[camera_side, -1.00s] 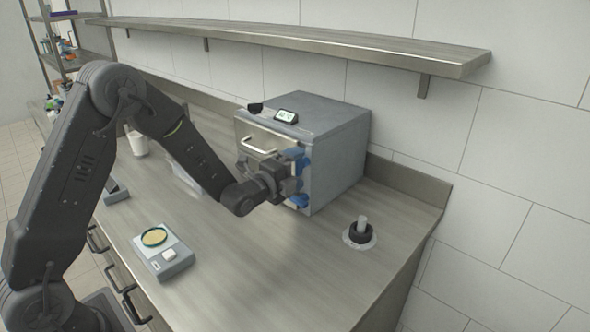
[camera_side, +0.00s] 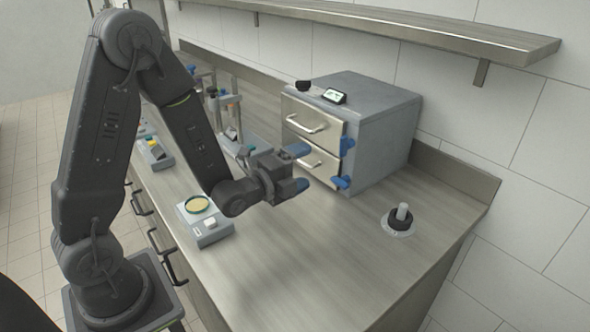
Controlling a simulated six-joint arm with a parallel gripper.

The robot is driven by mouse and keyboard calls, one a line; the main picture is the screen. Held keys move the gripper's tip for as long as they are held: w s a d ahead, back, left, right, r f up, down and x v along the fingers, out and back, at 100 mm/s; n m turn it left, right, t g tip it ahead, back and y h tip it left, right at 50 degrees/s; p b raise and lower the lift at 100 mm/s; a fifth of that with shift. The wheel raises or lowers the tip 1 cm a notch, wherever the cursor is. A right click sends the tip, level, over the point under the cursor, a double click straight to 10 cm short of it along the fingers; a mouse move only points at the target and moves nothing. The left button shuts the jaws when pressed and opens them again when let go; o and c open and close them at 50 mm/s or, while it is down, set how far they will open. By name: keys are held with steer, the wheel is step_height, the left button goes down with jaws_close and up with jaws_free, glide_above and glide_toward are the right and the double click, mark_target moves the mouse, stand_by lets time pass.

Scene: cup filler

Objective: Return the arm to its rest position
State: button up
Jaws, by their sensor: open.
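My gripper (camera_side: 304,168) with blue-tipped fingers is open and empty. It hangs over the steel counter, in front of and to the left of the grey drawer box. My arm reaches over from the left, bent at a high elbow. The grey box (camera_side: 375,125) stands against the back wall with two front drawers that look shut. The upper drawer (camera_side: 311,122) and the lower drawer (camera_side: 309,160) each have a metal handle. Blue parts (camera_side: 345,147) stick out at the box's right front edge.
A small scale (camera_side: 208,230) with a round dish (camera_side: 197,204) of yellowish content sits below my forearm. A round black-and-white fixture (camera_side: 400,219) stands at the right. A shelf (camera_side: 400,25) runs along the wall above. The front right of the counter (camera_side: 320,270) is clear.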

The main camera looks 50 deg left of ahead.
steer(key=shift+s, duration=0.8)
steer(key=shift+w+r, duration=0.1)
steer(key=s+d+r+n+g, duration=0.2)
steer(key=s+r+n+g, duration=0.2)
steer(key=s+n, duration=0.5)
steer(key=s+d+r+n+g, duration=0.2)
steer(key=s+r+n+g, duration=0.3)
steer(key=s+n+g, duration=0.3)
steer(key=s+n, duration=0.1)
steer(key=s, duration=0.2)
steer(key=shift+s+r, duration=0.2)
steer(key=shift+s, duration=0.1)
steer(key=shift+c, duration=0.4)
